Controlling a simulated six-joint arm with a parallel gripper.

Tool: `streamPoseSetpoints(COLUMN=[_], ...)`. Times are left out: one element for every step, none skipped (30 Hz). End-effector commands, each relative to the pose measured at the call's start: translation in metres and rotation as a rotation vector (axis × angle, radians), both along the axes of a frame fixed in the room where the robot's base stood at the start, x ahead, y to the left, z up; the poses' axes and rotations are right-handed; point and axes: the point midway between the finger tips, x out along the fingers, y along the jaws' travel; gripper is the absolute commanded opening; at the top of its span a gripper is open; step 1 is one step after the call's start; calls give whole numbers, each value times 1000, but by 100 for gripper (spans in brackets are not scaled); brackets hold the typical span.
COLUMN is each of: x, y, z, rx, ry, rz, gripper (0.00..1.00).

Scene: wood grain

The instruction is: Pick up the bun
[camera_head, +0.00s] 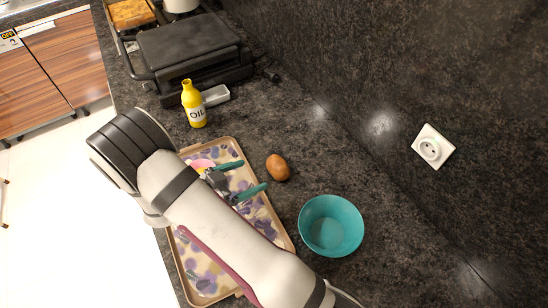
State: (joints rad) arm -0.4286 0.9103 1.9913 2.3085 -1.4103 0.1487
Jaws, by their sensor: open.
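The bun (278,167), a small brown oval, lies on the dark stone counter just right of the patterned tray. My gripper (254,175) has two teal fingers spread apart with nothing between them. The fingers point right toward the bun, with a small gap between the fingertips and it in the picture. Their height above the counter is hard to tell.
The patterned tray (268,215) lies under my arm, with a pink item (202,164) partly hidden on it. A teal bowl (331,226) stands at lower right. A yellow oil bottle (194,105) and a black grill (190,50) stand farther back. A wall with a socket (432,147) bounds the right.

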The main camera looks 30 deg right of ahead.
Motion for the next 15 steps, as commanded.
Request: streamPoseSetpoints(x=[1,2,4,5,7,9,9,10,11,11,12,12,13,14,16], y=[-14,-22,-31,-38,-43,-49,-52,-55,-59,-63,-69,-77,-84,-90,-96], z=[-7,-10,-15,-18,-21,-23,-25,-26,-28,-29,-30,-33,-34,-35,-38], rx=[0,-1,0,1,2,1,2,2,3,3,3,3,3,3,3], ry=[4,3,3,3,3,1,0,-1,0,0,0,1,1,1,0], rz=[-7,-6,-6,-5,-5,-3,-4,-3,-3,-3,-4,-4,-4,-5,-4], gripper=[100,100,100,100,100,100,100,100,100,100,100,100,100,100,100])
